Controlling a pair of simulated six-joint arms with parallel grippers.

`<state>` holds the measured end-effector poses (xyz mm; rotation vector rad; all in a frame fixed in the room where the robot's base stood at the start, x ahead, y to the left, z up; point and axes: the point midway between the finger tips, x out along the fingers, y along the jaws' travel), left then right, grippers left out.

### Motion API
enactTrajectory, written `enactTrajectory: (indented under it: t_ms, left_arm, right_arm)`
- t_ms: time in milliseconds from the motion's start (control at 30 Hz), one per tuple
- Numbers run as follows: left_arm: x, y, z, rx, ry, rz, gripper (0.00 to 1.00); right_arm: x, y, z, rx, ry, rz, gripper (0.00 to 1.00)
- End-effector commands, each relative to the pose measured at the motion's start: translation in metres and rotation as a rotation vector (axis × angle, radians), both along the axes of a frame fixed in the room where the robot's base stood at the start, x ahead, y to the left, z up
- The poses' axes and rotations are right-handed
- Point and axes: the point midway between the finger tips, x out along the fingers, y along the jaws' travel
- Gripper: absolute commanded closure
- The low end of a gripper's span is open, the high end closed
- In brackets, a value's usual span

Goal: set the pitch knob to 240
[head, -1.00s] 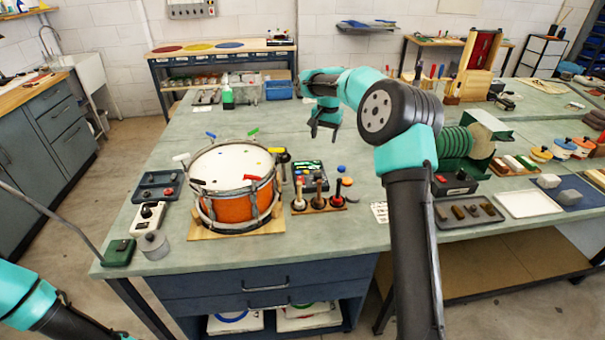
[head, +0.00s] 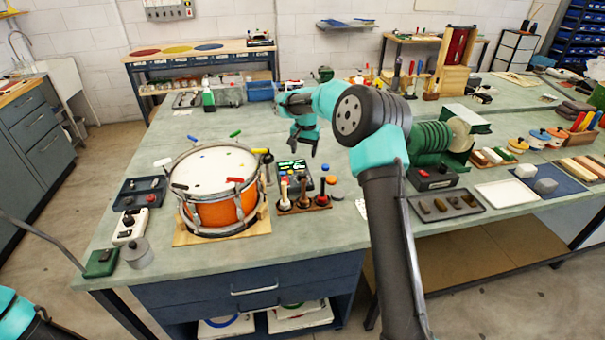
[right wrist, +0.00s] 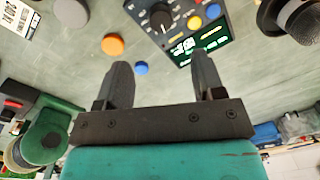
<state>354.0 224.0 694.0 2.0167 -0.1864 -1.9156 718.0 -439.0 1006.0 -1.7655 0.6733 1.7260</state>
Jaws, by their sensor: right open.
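A small dark control unit (head: 293,170) with a lit green screen lies on the bench right of the drum. In the right wrist view the unit (right wrist: 205,37) shows a round black knob (right wrist: 160,18), coloured buttons and the screen. The knob's label and setting are too small to read. My right gripper (head: 304,149) is above and behind the unit, apart from it. In the right wrist view its two fingers (right wrist: 160,85) are spread with nothing between them. My left gripper is out of view; only part of my left arm shows at the lower left.
An orange drum (head: 220,187) stands left of the unit. A rack of upright tools (head: 303,200) is in front.

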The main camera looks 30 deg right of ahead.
Motion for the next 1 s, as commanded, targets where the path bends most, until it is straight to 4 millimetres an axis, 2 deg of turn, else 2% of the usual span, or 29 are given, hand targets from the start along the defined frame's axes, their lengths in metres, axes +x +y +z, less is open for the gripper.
enactTrajectory:
  t_ms: [300,533,700,1000]
  left_arm:
    - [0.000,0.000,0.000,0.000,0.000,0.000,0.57]
    - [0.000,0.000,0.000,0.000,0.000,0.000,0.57]
    - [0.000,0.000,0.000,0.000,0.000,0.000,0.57]
    - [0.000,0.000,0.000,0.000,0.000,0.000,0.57]
  right_arm:
    - [0.001,0.002,-0.056,0.001,0.002,-0.001,0.38]
    - [0.003,0.004,-0.090,0.001,0.002,0.000,0.38]
    - [0.004,0.004,-0.102,0.000,0.001,0.000,0.38]
    - [0.004,0.004,-0.104,0.000,0.000,0.000,0.38]
